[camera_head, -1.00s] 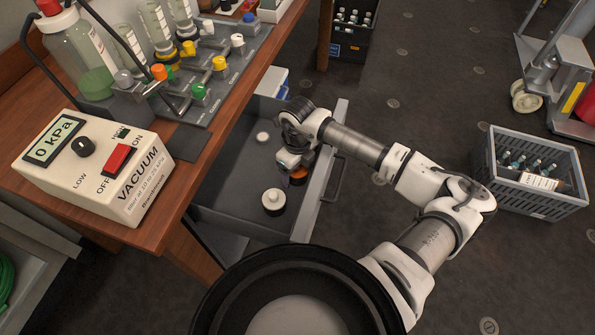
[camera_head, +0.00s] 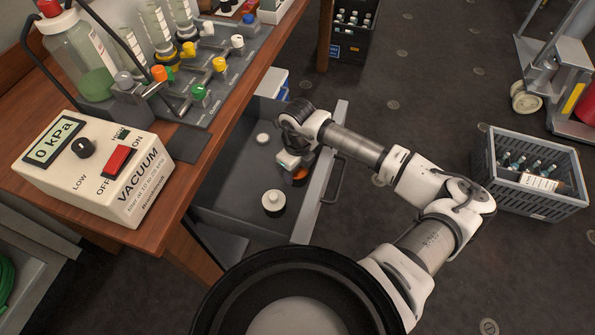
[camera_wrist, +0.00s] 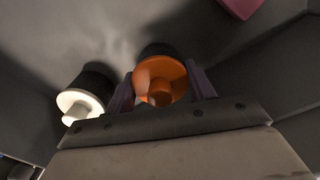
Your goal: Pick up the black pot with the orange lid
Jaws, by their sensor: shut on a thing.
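The black pot with the orange lid (camera_wrist: 160,80) is between the two fingers of my gripper (camera_wrist: 162,88) in the wrist view. My gripper is shut on it, with one finger on each side of the orange lid. In the head view the orange lid (camera_head: 300,174) shows just below my gripper (camera_head: 294,166), inside the open drawer near its front wall. The black body is mostly hidden there. I cannot tell whether the pot touches the drawer floor.
A black pot with a white lid (camera_head: 273,202) stands close by in the drawer (camera_head: 230,192); it also shows in the wrist view (camera_wrist: 84,98). A smaller white-topped item (camera_head: 262,139) is farther back. The wooden bench (camera_head: 183,190) borders the drawer on the left.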

